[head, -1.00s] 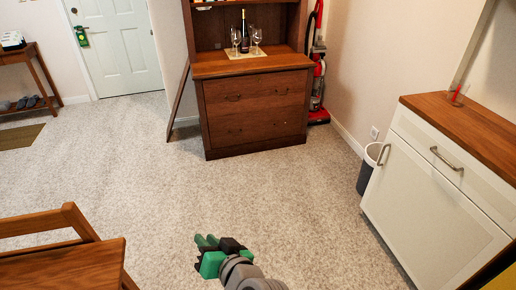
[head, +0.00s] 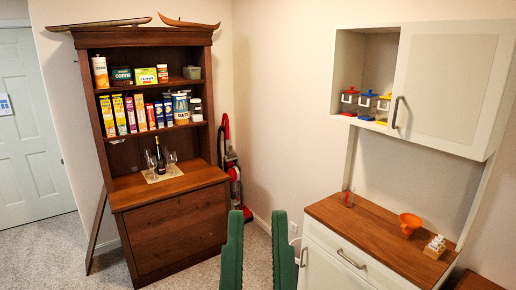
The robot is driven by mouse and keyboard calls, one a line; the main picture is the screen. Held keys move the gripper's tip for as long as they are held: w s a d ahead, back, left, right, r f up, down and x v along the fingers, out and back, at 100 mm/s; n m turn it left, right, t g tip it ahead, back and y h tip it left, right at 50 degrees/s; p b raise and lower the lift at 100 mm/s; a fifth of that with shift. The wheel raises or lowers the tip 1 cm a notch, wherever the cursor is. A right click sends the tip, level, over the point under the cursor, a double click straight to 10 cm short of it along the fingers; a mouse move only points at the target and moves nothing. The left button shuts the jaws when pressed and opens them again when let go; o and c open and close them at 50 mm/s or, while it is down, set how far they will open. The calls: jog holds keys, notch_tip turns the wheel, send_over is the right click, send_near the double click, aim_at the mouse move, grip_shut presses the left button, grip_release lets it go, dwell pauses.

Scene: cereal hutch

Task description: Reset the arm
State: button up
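My gripper (head: 258,255) shows at the bottom middle of the head view, its two green fingers pointing up. The fingers stand apart with a clear gap between them, and nothing is held. It is in front of the floor between the brown hutch (head: 172,215) and the white cabinet (head: 325,262). The rest of my arm is below the picture edge.
The hutch shelves hold several cereal boxes (head: 130,114) and jars; a bottle (head: 160,156) and glasses stand on its counter. An orange funnel (head: 410,222) sits on the wooden countertop (head: 375,240). A red vacuum cleaner (head: 233,175) stands in the corner.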

notch_tip(320, 180, up, 18)
jog(key=p, duration=1.4)
jog(key=shift+a+r, duration=0.15)
jog(key=shift+r, duration=0.1)
jog(key=shift+f, duration=0.1)
